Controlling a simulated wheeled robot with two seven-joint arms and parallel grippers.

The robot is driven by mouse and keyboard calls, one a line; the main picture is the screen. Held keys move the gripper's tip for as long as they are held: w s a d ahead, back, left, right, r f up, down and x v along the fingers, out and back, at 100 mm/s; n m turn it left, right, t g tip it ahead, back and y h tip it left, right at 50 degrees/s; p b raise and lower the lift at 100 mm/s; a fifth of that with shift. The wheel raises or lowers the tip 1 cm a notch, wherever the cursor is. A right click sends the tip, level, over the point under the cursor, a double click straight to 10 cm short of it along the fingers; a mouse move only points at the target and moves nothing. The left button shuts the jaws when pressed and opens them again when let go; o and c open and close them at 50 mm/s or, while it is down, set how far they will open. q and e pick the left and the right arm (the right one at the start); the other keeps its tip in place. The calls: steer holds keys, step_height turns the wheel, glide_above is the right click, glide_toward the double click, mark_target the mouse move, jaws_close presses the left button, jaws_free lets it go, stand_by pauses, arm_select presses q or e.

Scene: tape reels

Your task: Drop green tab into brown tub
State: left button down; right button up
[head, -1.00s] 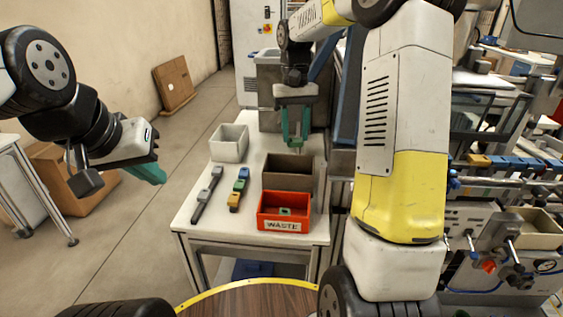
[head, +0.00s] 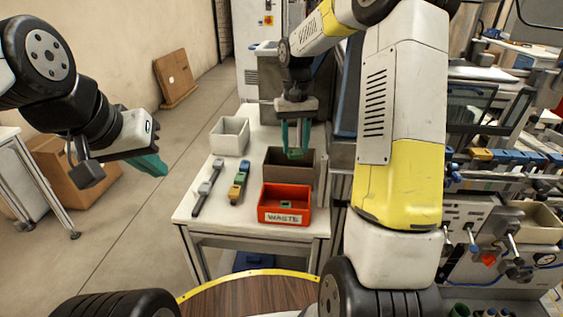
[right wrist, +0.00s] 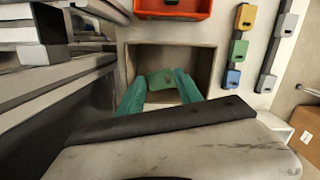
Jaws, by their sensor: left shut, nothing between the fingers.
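The brown tub (head: 312,180) stands on the white table behind the red bin. It fills the middle of the right wrist view (right wrist: 207,62), its opening facing the camera. My right gripper (head: 294,154), with teal fingers, points down over the tub. In the right wrist view, a green tab with a dark spot (right wrist: 160,78) sits between its fingertips, which look shut on it. How far the tips reach into the tub is hard to tell. My left gripper (head: 155,168) is shut and empty, out to the left away from the table.
The red WASTE bin (head: 285,217) stands in front of the tub with a green-and-grey piece (head: 286,204) inside. A white tub (head: 230,148) stands back left. A row of yellow, green and blue tabs (head: 238,187) and a grey strip (head: 206,190) lie on the left.

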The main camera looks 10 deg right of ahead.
steer(key=o, duration=0.3)
steer(key=shift+r, duration=0.15)
steer(key=r, duration=0.5)
steer(key=w+r, duration=0.1)
steer(key=r, duration=0.1)
steer(key=shift+r, duration=0.25)
steer(key=shift+s, duration=0.1)
